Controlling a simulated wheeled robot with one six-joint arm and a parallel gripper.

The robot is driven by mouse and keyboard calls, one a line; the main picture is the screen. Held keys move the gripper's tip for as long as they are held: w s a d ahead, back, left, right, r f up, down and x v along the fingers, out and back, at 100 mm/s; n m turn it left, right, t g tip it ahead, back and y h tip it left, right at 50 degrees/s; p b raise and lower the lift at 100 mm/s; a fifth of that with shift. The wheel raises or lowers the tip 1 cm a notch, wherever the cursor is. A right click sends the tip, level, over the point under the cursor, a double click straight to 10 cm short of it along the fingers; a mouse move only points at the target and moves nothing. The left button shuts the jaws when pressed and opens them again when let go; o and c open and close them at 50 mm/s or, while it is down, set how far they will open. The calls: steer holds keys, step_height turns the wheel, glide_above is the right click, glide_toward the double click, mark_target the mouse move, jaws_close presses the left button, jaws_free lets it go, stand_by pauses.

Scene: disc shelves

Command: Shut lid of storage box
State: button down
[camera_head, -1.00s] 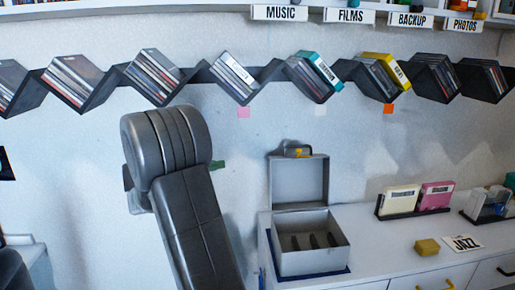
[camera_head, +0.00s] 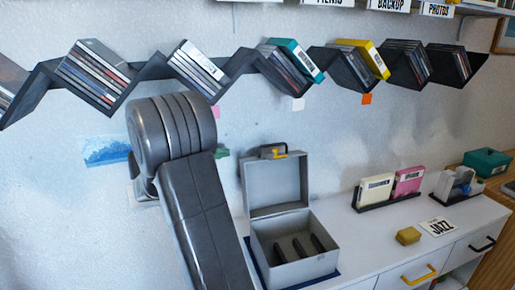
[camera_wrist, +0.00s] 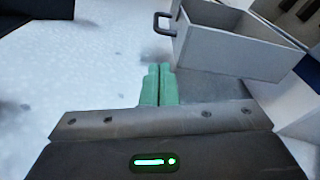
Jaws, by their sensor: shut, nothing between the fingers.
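The grey storage box (camera_head: 328,262) stands on the white cabinet with dark dividers inside. Its lid (camera_head: 275,188) is open and upright at the back, with a dark and yellow handle (camera_head: 272,152) on its top edge. In the wrist view the lid (camera_wrist: 235,45) fills the upper right, with its handle (camera_wrist: 163,23) at the left. My gripper (camera_wrist: 158,84) has its green fingertips together with nothing between them. It is below the handle in that view and appears apart from the lid. In the head view my arm hides most of the gripper, left of the lid.
A zigzag disc shelf (camera_head: 243,65) runs along the wall above. Yellow and pink cases (camera_head: 407,183) stand on a dark holder to the right. A yellow block (camera_head: 408,236) and a JAZZ card (camera_head: 438,227) lie on the cabinet top. An open drawer front (camera_head: 405,278) is uncertain.

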steer(key=p+x, duration=0.1)
steer(key=x, duration=0.8)
steer(key=shift+d, duration=0.45)
steer(key=shift+s, duration=0.1)
